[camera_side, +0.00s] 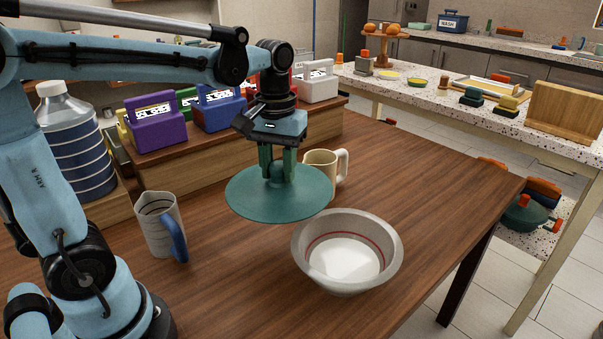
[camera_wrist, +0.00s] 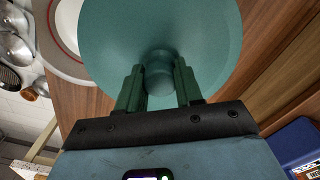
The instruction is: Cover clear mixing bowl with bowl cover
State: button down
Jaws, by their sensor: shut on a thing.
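The bowl cover (camera_side: 278,203) is a round teal disc with a knob in its middle. My gripper (camera_side: 277,168) is shut on that knob and holds the cover roughly level above the table. In the wrist view the cover (camera_wrist: 205,35) fills the upper middle, with my gripper's fingers (camera_wrist: 158,85) on both sides of the knob. The mixing bowl (camera_side: 382,228) stands upright on the table to the right of and nearer the camera than the cover. It looks grey with a red ring and a pale inside. Part of it shows in the wrist view (camera_wrist: 45,55).
A grey measuring jug (camera_side: 158,222) with a blue handle stands at left. A cream mug (camera_side: 328,160) stands behind the cover. Coloured boxes (camera_side: 157,128) and a large bottle (camera_side: 75,145) line the back. The wooden table (camera_side: 440,185) is clear right of the bowl.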

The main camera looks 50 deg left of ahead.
aim_at(288, 191)
jog(key=d+m, duration=0.1)
jog(key=m, duration=0.1)
jog(key=d+m, duration=0.1)
jog(key=m, duration=0.1)
jog(key=d+r+m, duration=0.1)
jog(key=m, duration=0.1)
jog(key=shift+s+d+r, duration=0.1)
jog(key=shift+s, duration=0.1)
jog(key=w+d, duration=0.5)
jog(key=d, duration=0.6)
jog(key=shift+f, duration=0.25)
jog(key=shift+a+f, duration=0.1)
jog(key=shift+f, duration=2.2)
jog(key=shift+f, duration=0.1)
jog(key=shift+f, duration=0.9)
jog(key=shift+f, duration=0.35)
